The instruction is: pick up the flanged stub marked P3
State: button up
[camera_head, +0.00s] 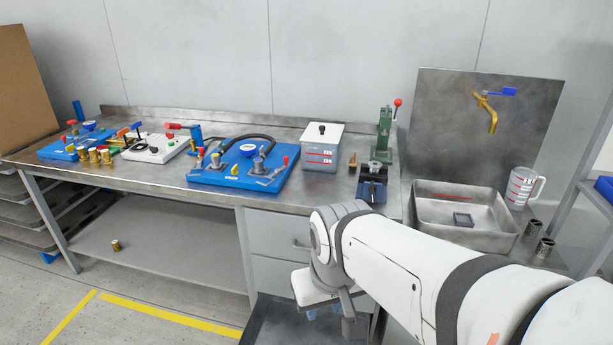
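No marking P3 can be read at this size, so I cannot tell which piece is the flanged stub. Several small brass-coloured cylindrical pieces (94,156) stand upright at the front left of the bench. One more small brass-coloured piece (116,246) is on the lower shelf. Two short grey cylinders (544,248) stand right of the sink. My gripper (349,328) hangs below my wrist in front of the bench's drawers, away from all of these. Its fingers are small and partly hidden, so whether they are open is unclear.
The steel bench (150,184) carries blue boards (215,178), a white board (152,150), a lidded water box (322,148) and a green press (383,135). A sink (440,235) and a measuring jug (521,186) are at right. The lower shelf (170,250) is mostly clear.

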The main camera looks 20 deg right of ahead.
aim_at(374, 166)
jog(key=u, duration=2.15)
jog(key=k, duration=1.5)
jog(key=z, duration=2.3)
jog(key=i, duration=0.8)
jog(key=z, duration=0.05)
